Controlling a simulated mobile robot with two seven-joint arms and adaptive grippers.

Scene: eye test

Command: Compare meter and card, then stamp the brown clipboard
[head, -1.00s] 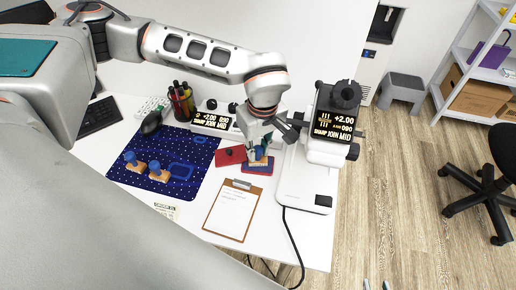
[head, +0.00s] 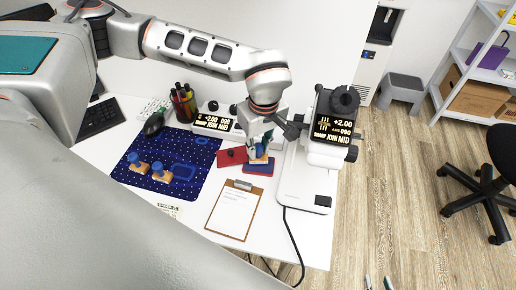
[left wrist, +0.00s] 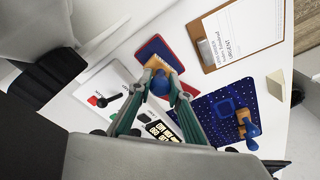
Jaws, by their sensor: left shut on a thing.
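My left gripper (head: 260,150) is shut on a stamp with a blue handle (left wrist: 160,84) and wooden base, over the blue stamp pad (head: 258,170); I cannot tell if the base touches the pad. The brown clipboard (head: 250,222) lies in front, with a white sheet on it. The meter (head: 335,130) stands at right, its screen reading +2.00, 090, SHARP JOIN MID. A display box (head: 215,124) behind shows similar text. The card (head: 168,209), marked ORDER, is mostly hidden by my body; its values are unreadable. My right gripper's fingertips (head: 378,282) show apart at the bottom edge.
A dark blue mat (head: 150,190) holds two blue-handled stamps (head: 160,173) and an empty blue outline. A black cable (head: 293,245) hangs over the front edge.

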